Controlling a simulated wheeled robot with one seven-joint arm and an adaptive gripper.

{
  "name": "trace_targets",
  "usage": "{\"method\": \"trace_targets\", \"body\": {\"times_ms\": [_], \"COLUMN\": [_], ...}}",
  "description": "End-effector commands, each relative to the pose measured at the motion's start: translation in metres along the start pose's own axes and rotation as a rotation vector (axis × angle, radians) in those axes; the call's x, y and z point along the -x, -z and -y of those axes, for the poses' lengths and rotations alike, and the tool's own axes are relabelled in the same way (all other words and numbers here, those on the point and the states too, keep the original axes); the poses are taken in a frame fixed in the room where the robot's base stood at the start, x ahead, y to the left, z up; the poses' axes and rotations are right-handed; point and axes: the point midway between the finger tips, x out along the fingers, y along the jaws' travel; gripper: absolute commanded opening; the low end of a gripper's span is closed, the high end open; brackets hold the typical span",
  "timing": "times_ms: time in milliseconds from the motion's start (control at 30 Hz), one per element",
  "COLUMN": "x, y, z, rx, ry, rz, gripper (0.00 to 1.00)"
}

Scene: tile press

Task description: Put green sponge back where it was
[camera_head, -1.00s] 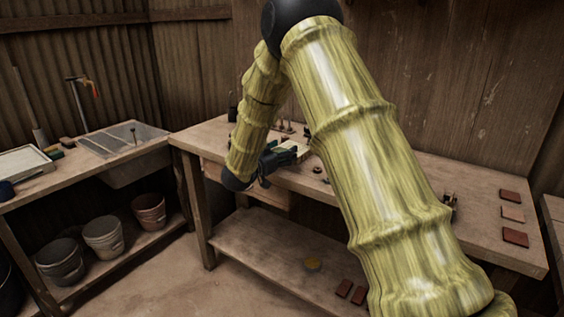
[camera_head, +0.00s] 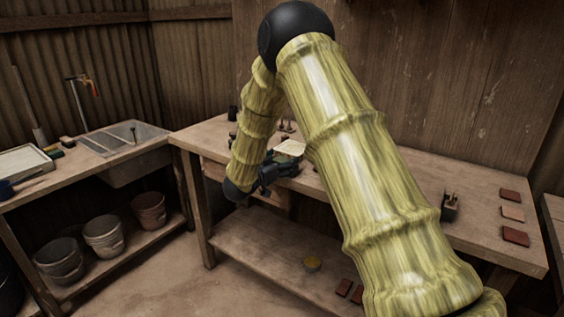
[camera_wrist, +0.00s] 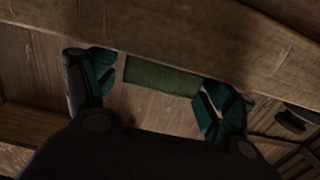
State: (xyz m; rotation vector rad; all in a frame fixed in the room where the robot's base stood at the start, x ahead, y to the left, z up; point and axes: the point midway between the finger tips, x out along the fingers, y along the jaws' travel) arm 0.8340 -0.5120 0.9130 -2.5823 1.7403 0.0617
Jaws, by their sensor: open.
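A dark green block, which looks like the green sponge (camera_wrist: 162,77), lies in the wrist view on a wooden surface below a thick wooden edge. Its far side meets that edge in the picture. My gripper (camera_wrist: 158,88) is open, with one teal finger at each end of the sponge. I cannot tell whether the fingers touch it. In the head view my gripper (camera_head: 272,172) is at the front edge of the workbench (camera_head: 400,180), by an open drawer (camera_head: 277,196). The sponge there is hidden behind the gripper and arm.
A pale flat piece (camera_head: 290,147) lies on the workbench behind my gripper. Reddish tiles (camera_head: 515,235) lie at its right end. A small dark green block (camera_head: 54,152) lies by a tray (camera_head: 25,162) on the sink counter. Buckets (camera_head: 103,236) stand below.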

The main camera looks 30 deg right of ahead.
Motion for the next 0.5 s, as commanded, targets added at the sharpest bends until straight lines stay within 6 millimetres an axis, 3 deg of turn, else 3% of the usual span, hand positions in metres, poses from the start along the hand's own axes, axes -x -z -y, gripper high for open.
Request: {"method": "trace_targets", "body": {"times_ms": [267,500], "x": [0.006,0.044], "y": [0.002,0.002], "z": [0.001,0.000], "rx": [0.000,0.001], "ry": [0.001,0.003], "rz": [0.000,0.000], "gripper": [0.83,0.83]}}
